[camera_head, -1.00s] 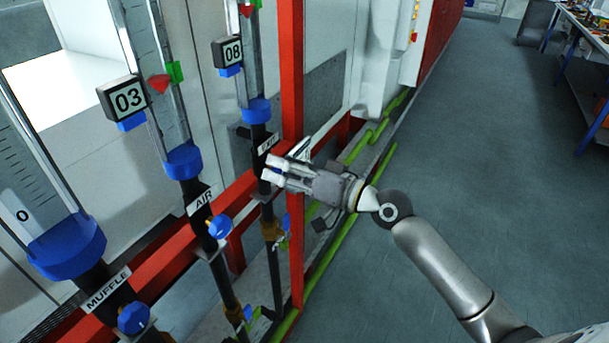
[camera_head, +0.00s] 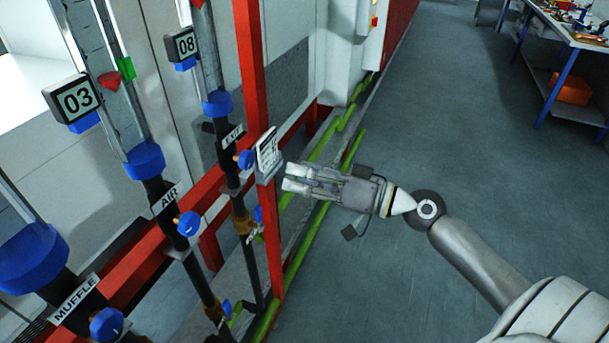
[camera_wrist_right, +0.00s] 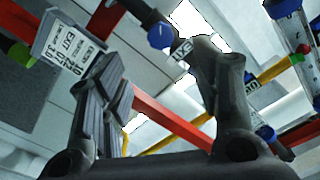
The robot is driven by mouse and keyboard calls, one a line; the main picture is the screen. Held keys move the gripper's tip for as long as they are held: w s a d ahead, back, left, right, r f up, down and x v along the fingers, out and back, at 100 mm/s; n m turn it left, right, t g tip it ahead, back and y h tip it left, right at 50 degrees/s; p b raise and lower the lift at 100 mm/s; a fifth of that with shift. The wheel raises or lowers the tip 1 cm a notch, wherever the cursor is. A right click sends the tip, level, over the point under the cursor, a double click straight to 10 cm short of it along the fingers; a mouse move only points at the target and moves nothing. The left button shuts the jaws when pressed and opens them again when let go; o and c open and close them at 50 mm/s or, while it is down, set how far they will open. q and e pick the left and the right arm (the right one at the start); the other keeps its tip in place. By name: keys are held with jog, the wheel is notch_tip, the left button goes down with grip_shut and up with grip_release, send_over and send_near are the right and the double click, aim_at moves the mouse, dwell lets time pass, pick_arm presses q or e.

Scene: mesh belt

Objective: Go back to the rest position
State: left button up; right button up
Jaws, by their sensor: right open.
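My right gripper (camera_head: 290,177) is in the middle of the head view, to the right of the red post and the flow-meter pipes. It is open and empty, with its two fingers pointing left. In the right wrist view its fingers (camera_wrist_right: 155,80) stand wide apart with nothing between them. A small white label plate (camera_head: 268,155) is on the red post, just left of the fingertips and apart from them. It also shows at the upper left of the right wrist view (camera_wrist_right: 68,48). My left gripper is not in view.
Blue valve knobs (camera_head: 188,224) sit on the pipes marked AIR, EXIT and MUFFLE. A red frame post (camera_head: 252,90) stands close to the gripper. Green pipes (camera_head: 318,215) run along the floor. A workbench (camera_head: 570,35) is at the upper right. The grey floor between is clear.

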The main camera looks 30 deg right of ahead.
dwell(0.4)
jog(key=w+d+f+m+g+h, duration=0.1)
jog(key=d+f+h, duration=0.25)
jog(key=f, duration=0.65)
jog(key=d+f+m+h, duration=0.2)
jog(key=d+f, duration=0.2)
jog(key=f, duration=0.5)
jog(key=w+d+f+m+g+h, duration=0.1)
jog(key=d+f+h, duration=0.15)
jog(key=f, duration=0.75)
jog(key=s+d+f+g+h, duration=0.15)
jog(key=s+f, duration=0.35)
jog(key=f, duration=0.6)
jog(key=s+f+g+b, duration=0.1)
jog(key=s+f+g, duration=0.2)
jog(key=s+f, duration=0.6)
jog(key=s+a+f+n+g, duration=0.2)
jog(key=s+a+f, duration=0.2)
jog(key=s+f, duration=0.3)
jog(key=s+a+f+n+g+h, duration=0.1)
jog(key=s+a+f+n+g, duration=0.1)
jog(key=s+a+f, duration=0.2)
jog(key=s+a+f+n+g, duration=0.2)
jog(key=s+a+f, duration=0.2)
jog(key=s+f, duration=0.6)
jog(key=s+b, duration=0.1)
jog(key=s, duration=0.6)
jog(key=shift+s+a+g, duration=0.3)
jog(key=shift+g, duration=0.05)
jog(key=shift+h, duration=0.25)
